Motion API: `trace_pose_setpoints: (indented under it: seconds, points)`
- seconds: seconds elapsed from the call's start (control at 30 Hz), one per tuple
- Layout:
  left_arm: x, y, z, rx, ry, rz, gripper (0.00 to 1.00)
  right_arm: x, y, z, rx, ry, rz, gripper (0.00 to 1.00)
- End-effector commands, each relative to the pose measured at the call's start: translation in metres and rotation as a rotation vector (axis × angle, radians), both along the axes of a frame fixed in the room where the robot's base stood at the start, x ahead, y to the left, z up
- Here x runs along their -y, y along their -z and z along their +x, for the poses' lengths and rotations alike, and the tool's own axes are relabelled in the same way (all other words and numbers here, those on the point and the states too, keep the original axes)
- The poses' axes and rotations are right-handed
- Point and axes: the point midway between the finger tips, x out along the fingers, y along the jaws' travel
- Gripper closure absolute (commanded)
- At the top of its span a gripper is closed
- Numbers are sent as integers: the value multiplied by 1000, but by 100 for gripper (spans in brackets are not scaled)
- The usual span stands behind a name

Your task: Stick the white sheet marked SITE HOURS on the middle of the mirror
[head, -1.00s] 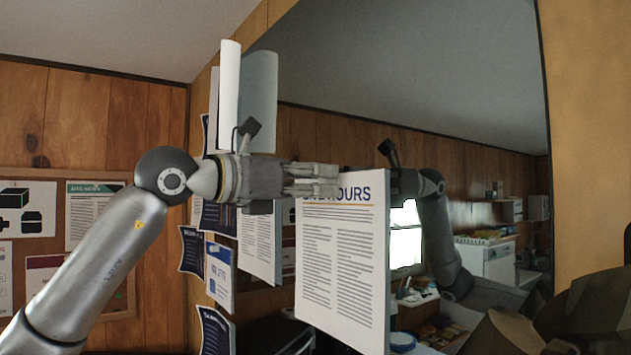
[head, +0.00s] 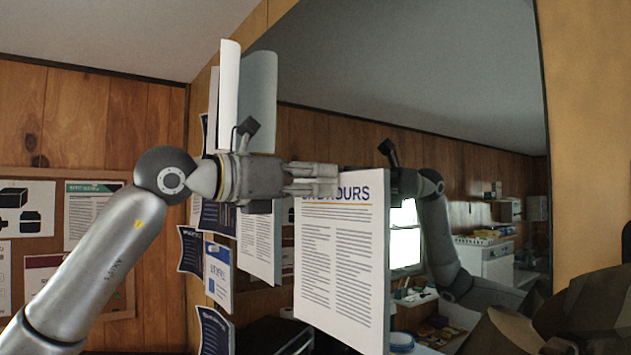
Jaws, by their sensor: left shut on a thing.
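The white sheet marked SITE HOURS (head: 342,260) hangs upright, its printed face towards me. My left gripper (head: 325,180) is shut on its upper left part, and the fingers cover part of the heading, leaving HOURS readable. The large mirror (head: 430,75) stands behind the sheet. The mirror shows a reflection of my arm and gripper just right of the sheet. I cannot tell whether the sheet touches the glass. My right gripper is not in view.
A curled white sheet (head: 229,95) sticks up near the mirror's left edge, above my gripper. Several notices, including a blue and white one (head: 218,270), hang left of the mirror. A pinboard (head: 120,300) is on the left wood wall. Yellowish wall (head: 590,130) borders the mirror's right.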

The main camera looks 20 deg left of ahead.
Motion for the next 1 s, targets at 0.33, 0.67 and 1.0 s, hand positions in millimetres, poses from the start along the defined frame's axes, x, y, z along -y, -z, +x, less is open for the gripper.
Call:
trace_pose_setpoints:
  seconds: [0.33, 0.67, 1.0]
  points:
    - [0, -1, 0, 2, 0, -2, 100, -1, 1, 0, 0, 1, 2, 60]
    - [-1, -1, -1, 2, 0, -2, 100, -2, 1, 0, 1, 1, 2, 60]
    - [0, -1, -1, 2, 0, -1, 54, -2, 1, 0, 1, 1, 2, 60]
